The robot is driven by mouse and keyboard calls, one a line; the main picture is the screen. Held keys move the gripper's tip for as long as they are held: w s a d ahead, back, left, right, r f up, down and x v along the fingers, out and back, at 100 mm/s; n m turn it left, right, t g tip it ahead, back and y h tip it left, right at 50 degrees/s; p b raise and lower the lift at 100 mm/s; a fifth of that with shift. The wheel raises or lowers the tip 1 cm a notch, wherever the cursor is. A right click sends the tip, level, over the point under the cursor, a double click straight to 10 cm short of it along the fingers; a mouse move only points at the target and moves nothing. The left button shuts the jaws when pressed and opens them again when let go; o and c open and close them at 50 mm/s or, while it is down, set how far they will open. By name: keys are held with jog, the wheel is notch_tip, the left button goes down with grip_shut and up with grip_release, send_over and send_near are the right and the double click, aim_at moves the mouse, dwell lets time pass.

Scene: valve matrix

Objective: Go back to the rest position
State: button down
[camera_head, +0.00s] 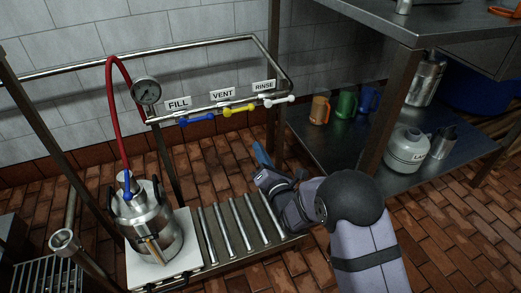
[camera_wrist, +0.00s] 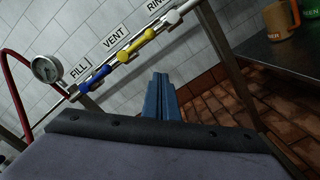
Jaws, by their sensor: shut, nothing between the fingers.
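My gripper (camera_head: 262,154) has blue fingers and is shut and empty. It is held above the right end of the roller rack, below and apart from the valve handles. In the wrist view its closed fingers (camera_wrist: 160,97) point up toward the wall. The blue FILL handle (camera_head: 198,119), the yellow VENT handle (camera_head: 239,108) and the white RINSE handle (camera_head: 279,100) sit in a row on the rail. They also show in the wrist view as blue (camera_wrist: 95,77), yellow (camera_wrist: 137,46) and white (camera_wrist: 180,12). All three handles lie roughly along the rail.
A steel keg (camera_head: 146,222) with a red hose (camera_head: 115,110) stands on a white plate at left. A gauge (camera_head: 146,90) is on the frame. Rollers (camera_head: 235,226) lie beside it. A shelf at right holds cups (camera_head: 345,105) and a pale jug (camera_head: 407,150); its post (camera_head: 388,110) stands nearby.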

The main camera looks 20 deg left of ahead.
jog(key=shift+s+d, duration=0.2)
